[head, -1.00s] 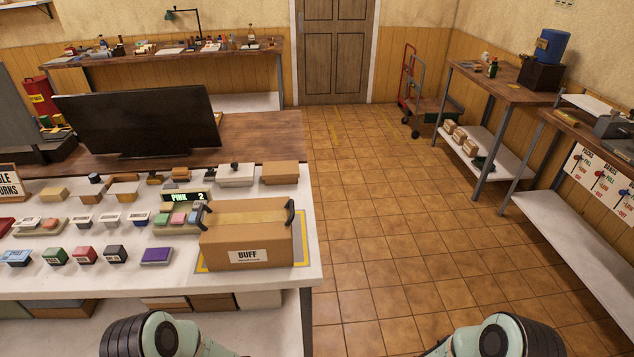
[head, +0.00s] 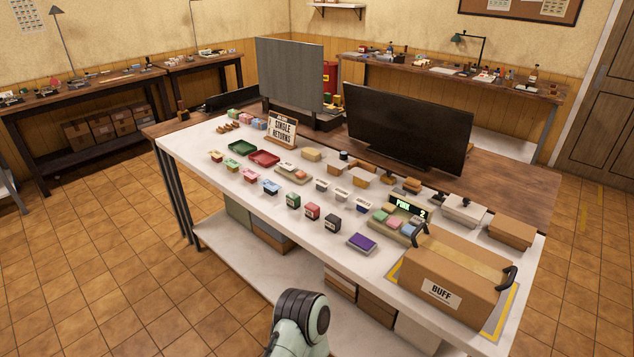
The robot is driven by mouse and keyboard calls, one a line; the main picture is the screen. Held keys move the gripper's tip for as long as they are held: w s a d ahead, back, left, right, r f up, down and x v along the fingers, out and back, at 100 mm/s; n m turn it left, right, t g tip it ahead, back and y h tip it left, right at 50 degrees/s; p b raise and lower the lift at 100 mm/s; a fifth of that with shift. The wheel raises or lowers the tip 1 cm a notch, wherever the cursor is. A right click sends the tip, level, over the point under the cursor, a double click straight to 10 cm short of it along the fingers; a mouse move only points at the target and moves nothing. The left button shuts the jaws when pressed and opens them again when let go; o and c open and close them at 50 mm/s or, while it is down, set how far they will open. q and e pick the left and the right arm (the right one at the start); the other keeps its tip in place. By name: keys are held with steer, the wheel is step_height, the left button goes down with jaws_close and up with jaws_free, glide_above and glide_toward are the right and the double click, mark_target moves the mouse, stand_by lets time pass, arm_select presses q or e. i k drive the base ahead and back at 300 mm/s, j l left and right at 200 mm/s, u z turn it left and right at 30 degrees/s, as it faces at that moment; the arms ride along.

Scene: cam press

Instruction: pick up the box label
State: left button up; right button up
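The box label is a white label reading "BUFF" (head: 440,292) on the front face of a brown cardboard box (head: 475,300). The box is closed, with a tan tape strip along its top and a black handle at each end. It sits at the right end of the white-topped table. Neither of my grippers is in view. Only a green and black link of one of my arms shows at the bottom, in front of the table. Nothing of mine touches the box or the label.
The table (head: 225,158) holds small coloured blocks, trays, a purple pad (head: 362,243), a "SINGLE RETURNS" sign (head: 282,130) and a small lit display (head: 409,208). A dark monitor (head: 408,128) stands behind. The tiled floor (head: 110,240) at left is clear.

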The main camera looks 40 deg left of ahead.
mark_target(322, 182)
steer(key=u, duration=1.5)
steer(key=i+j+z, duration=0.25)
steer(key=j, duration=0.35)
steer(key=i+j+z, duration=0.1)
steer(key=i+j, duration=0.2)
steer(key=i+j+z, duration=0.1)
steer(key=j, duration=0.25)
